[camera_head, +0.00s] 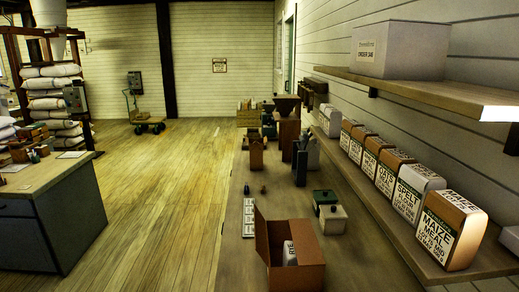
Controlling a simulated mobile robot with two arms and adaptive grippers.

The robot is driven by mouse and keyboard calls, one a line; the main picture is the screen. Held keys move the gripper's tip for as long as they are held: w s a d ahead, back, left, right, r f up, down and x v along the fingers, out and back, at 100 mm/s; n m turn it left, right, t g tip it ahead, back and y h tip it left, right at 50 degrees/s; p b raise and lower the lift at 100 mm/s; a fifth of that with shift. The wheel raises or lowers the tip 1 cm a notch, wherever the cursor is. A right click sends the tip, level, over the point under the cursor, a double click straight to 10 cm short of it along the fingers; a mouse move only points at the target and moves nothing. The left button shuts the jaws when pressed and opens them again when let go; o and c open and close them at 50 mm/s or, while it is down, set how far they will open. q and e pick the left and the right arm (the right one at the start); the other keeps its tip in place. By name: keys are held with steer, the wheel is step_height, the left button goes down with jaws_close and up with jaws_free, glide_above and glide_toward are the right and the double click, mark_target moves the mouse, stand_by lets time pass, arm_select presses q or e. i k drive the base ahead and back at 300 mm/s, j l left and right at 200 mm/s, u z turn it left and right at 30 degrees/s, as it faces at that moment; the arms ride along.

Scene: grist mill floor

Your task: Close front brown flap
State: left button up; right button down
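An open brown box (297,279) stands on the long counter at the bottom centre of the head view. A brown panel (261,236) stands up along its left side, rising above the rim. I cannot tell which panel is the front flap; no flap lies across the opening. A white item with dark print (290,254) shows inside the box. The box's lower part is cut off by the picture's bottom edge. Neither of my grippers is in view.
The long counter (235,270) also holds a row of white cards (249,217), green-lidded canisters (331,218) and wooden mill parts behind. A wall shelf (385,220) with labelled flour bags runs along the right. Open wooden floor (160,200) lies left, before a grey workbench (60,220).

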mark_target(261, 241)
steer(key=k+j, duration=0.1)
steer(key=j, duration=0.2)
steer(key=k+j, duration=0.15)
steer(key=j, duration=0.15)
steer(key=k+j, duration=0.1)
steer(key=j, duration=0.25)
steer(key=k+j, duration=0.15)
steer(key=j, duration=0.15)
